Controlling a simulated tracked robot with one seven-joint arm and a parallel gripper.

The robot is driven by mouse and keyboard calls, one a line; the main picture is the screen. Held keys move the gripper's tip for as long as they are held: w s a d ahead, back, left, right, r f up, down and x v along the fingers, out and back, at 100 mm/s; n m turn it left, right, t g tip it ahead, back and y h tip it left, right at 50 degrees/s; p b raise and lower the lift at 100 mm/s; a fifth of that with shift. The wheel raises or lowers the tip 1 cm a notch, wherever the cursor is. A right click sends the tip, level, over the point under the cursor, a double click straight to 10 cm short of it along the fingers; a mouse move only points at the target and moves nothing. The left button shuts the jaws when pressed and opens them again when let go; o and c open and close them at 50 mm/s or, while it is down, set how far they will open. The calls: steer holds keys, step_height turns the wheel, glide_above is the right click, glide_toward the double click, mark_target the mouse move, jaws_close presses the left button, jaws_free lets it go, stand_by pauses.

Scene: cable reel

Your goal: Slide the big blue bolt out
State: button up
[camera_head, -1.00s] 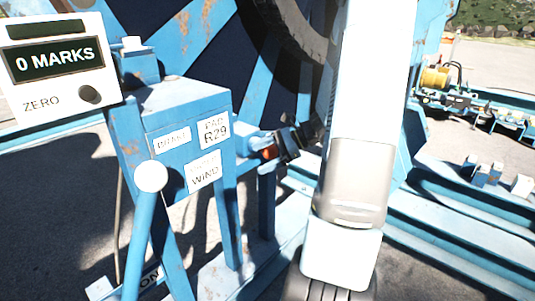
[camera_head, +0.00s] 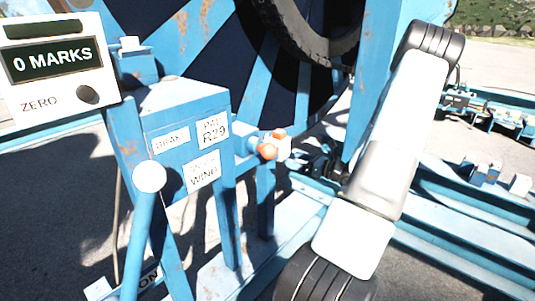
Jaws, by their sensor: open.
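What looks like the blue bolt (camera_head: 246,145) sticks out of the right side of the blue post, with an orange and white end (camera_head: 279,147). My gripper (camera_head: 320,168), dark and small in the picture, is to the right of that end and a little lower, apart from it. It is open and nothing shows between its jaws. My white arm hides part of the gripper's right side. How far the bolt reaches inside the post is hidden.
The labelled blue post (camera_head: 190,110) stands left of centre, with a white-knobbed lever (camera_head: 149,178) in front and a marks counter (camera_head: 60,62) at upper left. The big blue reel (camera_head: 190,40) is behind. Blue rails (camera_head: 470,225) cross the ground at right.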

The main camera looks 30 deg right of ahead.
mark_target(269, 152)
steer(key=x, duration=1.1)
steer(key=shift+w+a, duration=0.25)
steer(key=shift+w, duration=0.1)
steer(key=shift+c, duration=0.2)
